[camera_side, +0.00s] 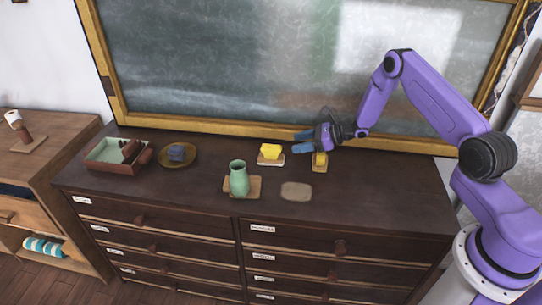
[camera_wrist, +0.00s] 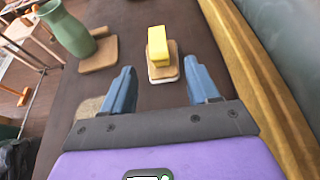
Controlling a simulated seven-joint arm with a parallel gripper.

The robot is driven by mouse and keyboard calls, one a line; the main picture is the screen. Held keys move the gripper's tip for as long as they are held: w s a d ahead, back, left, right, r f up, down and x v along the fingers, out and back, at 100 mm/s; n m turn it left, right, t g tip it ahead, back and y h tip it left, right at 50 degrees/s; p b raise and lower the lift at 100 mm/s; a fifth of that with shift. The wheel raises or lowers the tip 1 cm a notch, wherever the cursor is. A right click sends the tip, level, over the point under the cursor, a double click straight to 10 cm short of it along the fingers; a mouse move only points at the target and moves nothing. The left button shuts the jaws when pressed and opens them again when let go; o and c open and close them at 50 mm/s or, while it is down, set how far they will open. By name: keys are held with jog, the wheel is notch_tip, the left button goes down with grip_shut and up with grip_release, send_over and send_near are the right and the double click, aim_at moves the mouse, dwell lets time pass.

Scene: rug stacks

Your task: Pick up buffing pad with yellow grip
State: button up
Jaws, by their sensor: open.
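In the wrist view the same yellow grip (camera_wrist: 157,45) shows ahead, roughly between the lines of the two blue fingers. My gripper (camera_side: 304,142) is open and empty, its fingers pointing left, apart from the pad. In the wrist view my gripper (camera_wrist: 160,68) has its fingers spread wide.
A green vase (camera_side: 239,178) stands on a tan board in front of the pad. A flat beige mat (camera_side: 297,191) lies near the front. A round dish (camera_side: 190,155) and a tray (camera_side: 101,152) are at left. The framed chalkboard (camera_side: 290,60) rises behind the cabinet top.

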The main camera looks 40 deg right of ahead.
aim_at(276, 147)
jog(key=x, duration=0.5)
jog(key=shift+w+a+f, duration=0.1)
jog(key=shift+w+a, duration=0.05)
jog(key=shift+a, duration=0.15)
jog(key=x, duration=0.3)
jog(key=shift+w+a, duration=0.1)
jog(key=shift+a, duration=0.15)
jog(key=shift+x, duration=0.95)
jog(key=c, duration=1.1)
